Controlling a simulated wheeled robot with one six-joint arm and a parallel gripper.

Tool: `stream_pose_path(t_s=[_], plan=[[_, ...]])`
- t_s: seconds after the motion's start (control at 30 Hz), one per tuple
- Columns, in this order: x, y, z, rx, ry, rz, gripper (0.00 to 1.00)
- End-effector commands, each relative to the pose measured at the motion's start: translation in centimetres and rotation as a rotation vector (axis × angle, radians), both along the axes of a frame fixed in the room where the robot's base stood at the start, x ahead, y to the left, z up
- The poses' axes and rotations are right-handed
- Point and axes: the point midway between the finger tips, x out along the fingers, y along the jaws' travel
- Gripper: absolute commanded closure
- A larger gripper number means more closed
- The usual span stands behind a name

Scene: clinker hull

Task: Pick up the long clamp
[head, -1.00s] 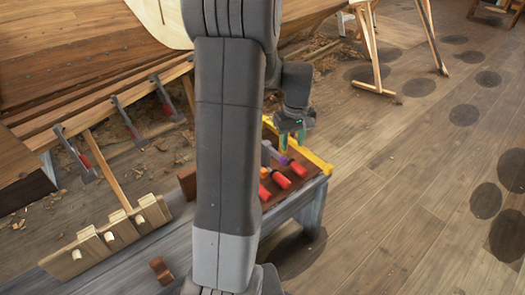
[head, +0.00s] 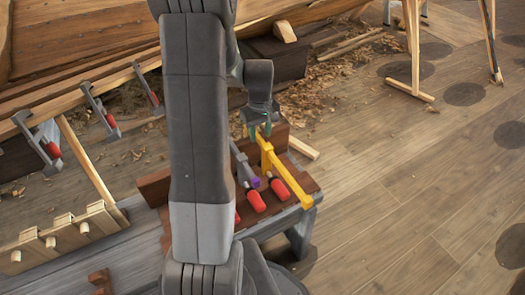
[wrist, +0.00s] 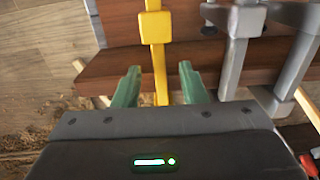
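A yellow clamp (head: 292,180), which looks the longest, lies on a brown rack (head: 305,180) at the bench's right end. Its yellow bar also shows in the wrist view (wrist: 158,60). My gripper (head: 259,130) is at the far end of the yellow clamp. In the wrist view, my gripper (wrist: 157,80) is open, with its green fingers on either side of the yellow bar. I cannot tell whether the fingertips reach down around it. Grey clamps (wrist: 232,60) lie to the right of it there.
Red-handled grey clamps (head: 98,110) hang along the hull plank at left. A wooden peg rack (head: 65,235) sits on the grey bench. A sawhorse (head: 411,50) stands behind on the right. The floor at right is open.

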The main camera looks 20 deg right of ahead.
Motion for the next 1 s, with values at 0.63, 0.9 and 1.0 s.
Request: stream_pose_path(t_s=[0.63, 0.9, 1.0], plan=[[0.6, 0.0, -5.1, -0.001, -0.001, 0.0, 0.62], [0.6, 0.0, -5.1, -0.001, -0.001, 0.0, 1.0], [0.6, 0.0, -5.1, -0.001, -0.001, 0.0, 1.0]])
